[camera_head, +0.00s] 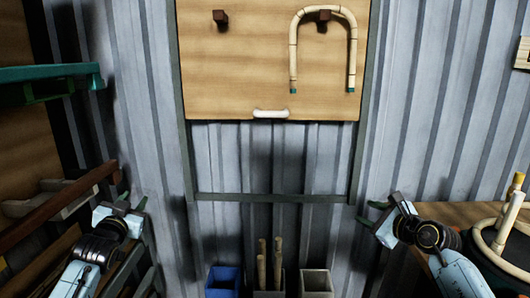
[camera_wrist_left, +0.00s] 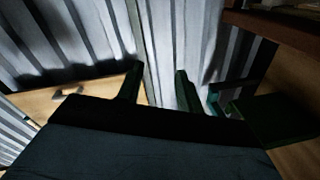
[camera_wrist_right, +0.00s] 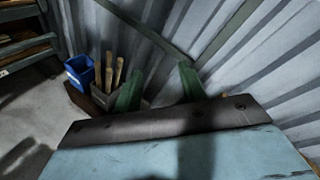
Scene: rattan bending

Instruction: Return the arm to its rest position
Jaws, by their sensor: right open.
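My left gripper (camera_head: 127,203) is at the left of the head view, beside a wooden rack. Its two green fingers stand apart with nothing between them in the left wrist view (camera_wrist_left: 158,85). My right gripper (camera_head: 373,213) is at the right, in front of the metal wall. Its fingers are also apart and empty in the right wrist view (camera_wrist_right: 158,88). A U-shaped bent rattan piece (camera_head: 293,50) hangs upside down over the right peg (camera_head: 322,27) of the wooden board (camera_head: 240,70). Neither gripper touches it.
The left peg (camera_head: 221,19) is bare. A blue bin (camera_head: 222,281), a box of upright rattan sticks (camera_head: 270,262) and a grey bin (camera_head: 317,281) stand below. A table (camera_head: 470,213) at the right bears a rattan ring form (camera_head: 508,230). A wooden rack (camera_head: 60,215) stands left.

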